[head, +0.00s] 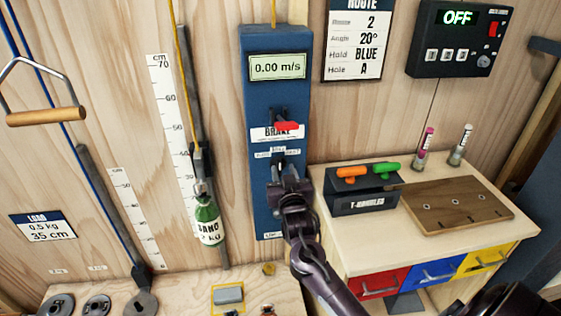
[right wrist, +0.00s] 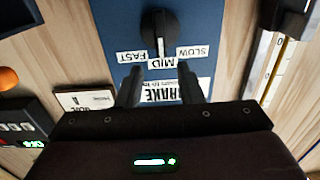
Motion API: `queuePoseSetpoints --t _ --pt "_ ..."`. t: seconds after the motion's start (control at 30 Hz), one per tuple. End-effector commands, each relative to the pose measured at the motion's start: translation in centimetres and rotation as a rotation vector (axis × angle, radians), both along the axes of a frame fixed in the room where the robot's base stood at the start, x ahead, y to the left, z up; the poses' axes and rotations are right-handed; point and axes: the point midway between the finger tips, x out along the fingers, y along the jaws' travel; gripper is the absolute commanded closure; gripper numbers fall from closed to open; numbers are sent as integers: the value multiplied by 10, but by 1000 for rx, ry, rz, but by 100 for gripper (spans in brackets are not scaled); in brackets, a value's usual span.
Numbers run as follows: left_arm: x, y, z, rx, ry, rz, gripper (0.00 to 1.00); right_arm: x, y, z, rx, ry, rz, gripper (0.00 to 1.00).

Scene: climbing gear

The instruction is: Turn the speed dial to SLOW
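The speed dial (right wrist: 159,32) is a black knob on the blue panel (head: 263,105). In the right wrist view, which is upside down, its white pointer line is toward the MID label (right wrist: 168,63). The FAST label (right wrist: 131,57) is on the left there and the SLOW label (right wrist: 191,51) on the right. My right gripper (right wrist: 160,84) is open and empty, its two fingers apart and short of the dial. In the head view my right gripper (head: 279,178) is in front of the lower panel and hides the dial. My left gripper is not in view.
Above the dial, the red brake lever (head: 286,126) juts from the panel, under the 0.00 m/s display (head: 277,67). A hanging green sandbag (head: 208,220) is to the left. A bench (head: 390,253) with a T-handle block (head: 361,202) stands to the right.

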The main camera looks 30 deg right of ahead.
Motion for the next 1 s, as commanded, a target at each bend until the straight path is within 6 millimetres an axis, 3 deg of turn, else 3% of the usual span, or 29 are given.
queuePoseSetpoints --t 0.1,0.3,0.63,0.9,1.0 --pt "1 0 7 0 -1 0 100 19 -7 2 0 2 1 66" --pt "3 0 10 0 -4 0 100 38 -14 0 1 3 3 66" --pt "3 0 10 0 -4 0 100 42 -16 -3 2 5 4 66" --pt "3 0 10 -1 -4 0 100 41 -15 -3 2 6 4 100" --pt "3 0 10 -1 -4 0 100 41 -15 -3 2 6 4 100"
